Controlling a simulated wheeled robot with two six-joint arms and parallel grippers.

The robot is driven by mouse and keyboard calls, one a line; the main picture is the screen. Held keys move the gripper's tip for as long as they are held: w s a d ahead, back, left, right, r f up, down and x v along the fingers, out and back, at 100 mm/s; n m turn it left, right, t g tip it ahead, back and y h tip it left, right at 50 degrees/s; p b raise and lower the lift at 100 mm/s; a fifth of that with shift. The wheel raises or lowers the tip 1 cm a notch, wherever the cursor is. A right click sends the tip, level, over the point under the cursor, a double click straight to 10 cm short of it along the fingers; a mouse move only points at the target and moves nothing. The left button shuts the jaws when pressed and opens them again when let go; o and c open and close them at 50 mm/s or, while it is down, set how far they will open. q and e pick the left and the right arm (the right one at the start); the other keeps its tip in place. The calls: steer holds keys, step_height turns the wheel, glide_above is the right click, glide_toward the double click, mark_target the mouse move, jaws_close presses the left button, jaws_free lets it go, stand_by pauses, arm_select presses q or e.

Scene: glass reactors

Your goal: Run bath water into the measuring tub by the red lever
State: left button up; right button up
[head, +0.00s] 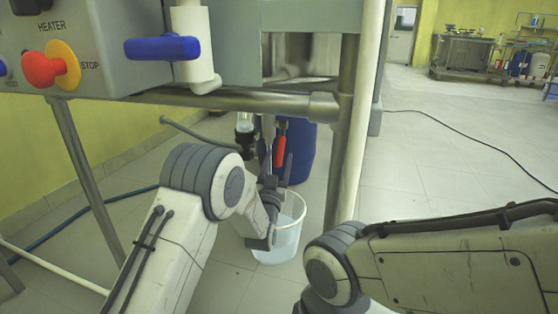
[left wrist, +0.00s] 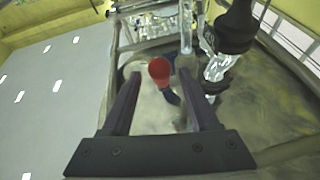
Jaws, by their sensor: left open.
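The red lever (head: 280,152) hangs upright below the steel frame in the head view. In the left wrist view the red lever (left wrist: 159,69) shows end-on, between and beyond the fingertips. My left gripper (head: 275,168) is open just below and around the lever's lower end; I cannot tell whether a finger touches it. The measuring tub (head: 286,243), a translucent whitish bucket, stands on the floor below, partly hidden by my left gripper. I cannot make out a water level or a stream. My right gripper is out of view; only its arm shows.
A blue drum (head: 302,155) stands behind the lever. A frame post (head: 350,130) rises just right of it. Above are a blue handle (head: 162,48) and a red stop button (head: 42,70). A blue hose (head: 75,228) lies on the left. The floor at right is open, with a black cable.

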arm_select(q)
steer(key=shift+b+x, duration=0.35)
steer(key=shift+x, duration=0.95)
steer(key=shift+a, duration=0.1)
jaws_close()
stand_by(0.4)
